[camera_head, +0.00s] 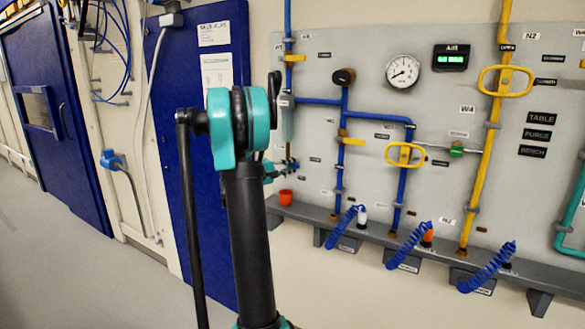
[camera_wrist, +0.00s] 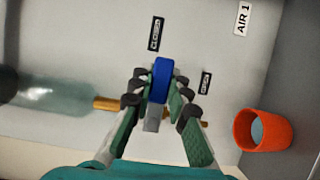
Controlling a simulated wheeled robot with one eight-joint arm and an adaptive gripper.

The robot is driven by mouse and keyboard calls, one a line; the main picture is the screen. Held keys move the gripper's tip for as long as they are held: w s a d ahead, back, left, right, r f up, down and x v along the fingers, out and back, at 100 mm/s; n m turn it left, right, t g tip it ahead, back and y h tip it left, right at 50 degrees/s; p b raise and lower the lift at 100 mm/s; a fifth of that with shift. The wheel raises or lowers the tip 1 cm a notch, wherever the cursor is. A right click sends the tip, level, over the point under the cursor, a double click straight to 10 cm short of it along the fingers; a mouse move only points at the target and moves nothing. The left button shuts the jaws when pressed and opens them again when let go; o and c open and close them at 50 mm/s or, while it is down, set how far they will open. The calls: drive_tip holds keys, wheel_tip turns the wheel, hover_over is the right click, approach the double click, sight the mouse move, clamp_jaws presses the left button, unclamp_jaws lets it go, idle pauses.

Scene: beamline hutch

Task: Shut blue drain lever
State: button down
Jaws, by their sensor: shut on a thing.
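The blue drain lever (camera_wrist: 161,72) is in the middle of the wrist view, between the fingers of my gripper (camera_wrist: 158,90). The fingers are closed on it from both sides. The lever lies crosswise to a brass pipe (camera_wrist: 106,103), and its blue end points up the picture towards a black label (camera_wrist: 155,34) that seems to read CLOSED. A second, smaller label (camera_wrist: 205,82) is to the right, too small to read. In the head view, my arm hides most of the gripper and the lever.
An orange cup (camera_wrist: 265,132) is right of my gripper; it also shows on the grey ledge (camera_head: 320,215) in the head view (camera_head: 286,197). A cloudy clear cylinder (camera_wrist: 55,90) is left of the lever. Blue and yellow pipes, yellow handles (camera_head: 405,154) and coiled blue hoses line the panel.

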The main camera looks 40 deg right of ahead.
idle(0.5)
drive_tip(key=c, duration=1.4)
unclamp_jaws()
drive_tip(key=shift+c, duration=0.2)
drive_tip(key=shift+a, duration=0.15)
drive_tip(key=a, duration=1.1)
drive_tip(key=shift+a, duration=0.4)
drive_tip(key=s+a+f+t+y, duration=0.1)
drive_tip(key=s+a+f+y, duration=0.5)
drive_tip(key=a, duration=0.5)
drive_tip(key=s+a+f+t+y, duration=0.1)
drive_tip(key=s+a+f+y, duration=0.5)
drive_tip(key=s+a+f, duration=0.4)
drive_tip(key=s+a+f+t+y, duration=0.2)
drive_tip(key=s+a+f+y, duration=0.4)
drive_tip(key=a, duration=0.6)
wheel_tip(320, 180, down, 3)
drive_tip(key=shift+s+f, duration=0.2)
drive_tip(key=shift+s, duration=0.8)
